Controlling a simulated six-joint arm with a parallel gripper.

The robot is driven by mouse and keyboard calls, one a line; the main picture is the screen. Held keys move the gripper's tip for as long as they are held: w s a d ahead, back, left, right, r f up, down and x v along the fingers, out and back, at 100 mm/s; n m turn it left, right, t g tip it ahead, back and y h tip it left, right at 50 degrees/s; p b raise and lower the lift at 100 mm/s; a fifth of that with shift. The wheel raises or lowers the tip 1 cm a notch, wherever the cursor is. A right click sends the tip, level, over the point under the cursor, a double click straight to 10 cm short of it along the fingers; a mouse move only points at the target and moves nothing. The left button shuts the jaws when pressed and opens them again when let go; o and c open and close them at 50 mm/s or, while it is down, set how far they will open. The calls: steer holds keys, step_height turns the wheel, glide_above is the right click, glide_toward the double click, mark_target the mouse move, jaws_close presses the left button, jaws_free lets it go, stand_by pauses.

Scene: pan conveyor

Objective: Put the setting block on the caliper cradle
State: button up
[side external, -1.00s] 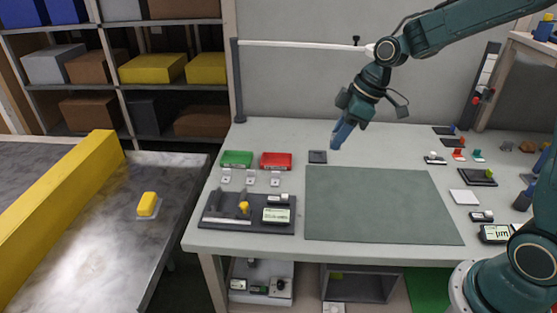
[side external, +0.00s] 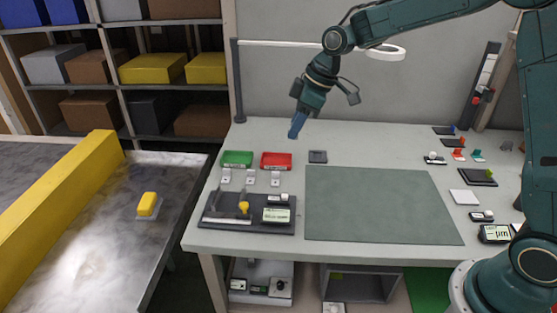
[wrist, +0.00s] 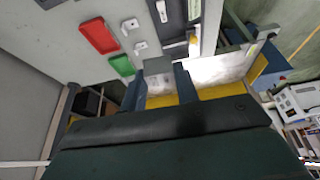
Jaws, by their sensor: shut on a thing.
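My gripper (side external: 295,132) hangs over the back of the bench, behind the red bin, its fingers pointing down. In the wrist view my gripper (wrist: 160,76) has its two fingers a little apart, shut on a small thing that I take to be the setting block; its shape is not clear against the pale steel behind. A dark fixture plate (side external: 214,208) at the bench's front left carries a pale bar, a yellow piece (side external: 244,207) and a display (side external: 277,215). It looks like the caliper station; I cannot tell its cradle apart for certain.
A green bin (side external: 237,159) and a red bin (side external: 276,161) stand behind small white holders (side external: 250,177). A dark square pad (side external: 317,157) lies beside the red bin. The green mat (side external: 375,205) is clear. A yellow block (side external: 148,203) sits on the steel surface at left.

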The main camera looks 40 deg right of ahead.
glide_above(228, 203)
steer(key=s+d, duration=0.1)
steer(key=d, duration=0.1)
steer(key=shift+a, duration=0.5)
steer(key=shift+f, duration=0.1)
step_height(228, 203, down, 20)
steer(key=shift+r, duration=0.15)
stand_by(0.4)
steer(key=o, duration=1.1)
steer(key=shift+f, duration=0.2)
steer(key=shift+c, duration=0.2)
steer(key=shift+r, duration=0.1)
